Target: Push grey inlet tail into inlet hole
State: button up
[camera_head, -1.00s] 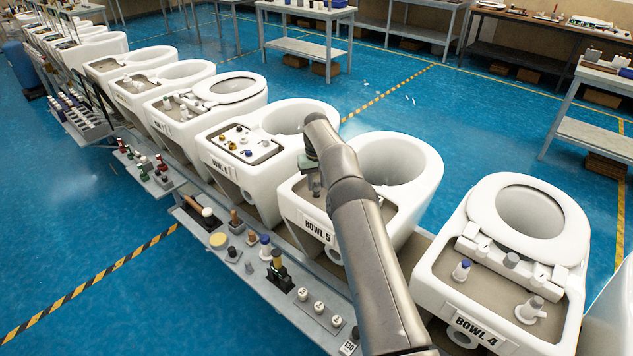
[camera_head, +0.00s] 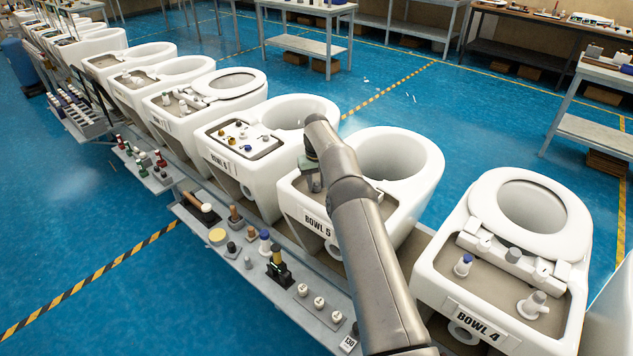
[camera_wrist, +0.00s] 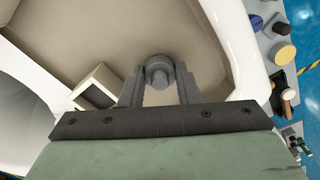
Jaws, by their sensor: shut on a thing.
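My gripper (camera_wrist: 160,88) is shut on the grey inlet tail (camera_wrist: 158,72), a short round grey piece with a narrower stub, between its two dark fingers in the wrist view. It is over the beige tank floor (camera_wrist: 120,40) of the white bowl labelled BOWL 5 (camera_head: 319,223). In the head view my arm covers part of this tank. I cannot see the inlet hole, and cannot tell whether the tail touches the floor or sits in a hole.
A pale block (camera_wrist: 97,88) stands in the tank left of the gripper. The white tank wall (camera_wrist: 240,45) rises close on the right. BOWL 4 (camera_head: 478,329) stands right, BOWL 6 (camera_head: 222,163) left. A grey parts shelf (camera_head: 225,262) with several fittings runs along the front.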

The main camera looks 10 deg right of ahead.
aim_at(316, 182)
jog(key=shift+f, duration=0.15)
jog(key=o, duration=1)
notch_tip(316, 182, up, 12)
jog(key=p, duration=0.2)
jog(key=shift+p, duration=0.4)
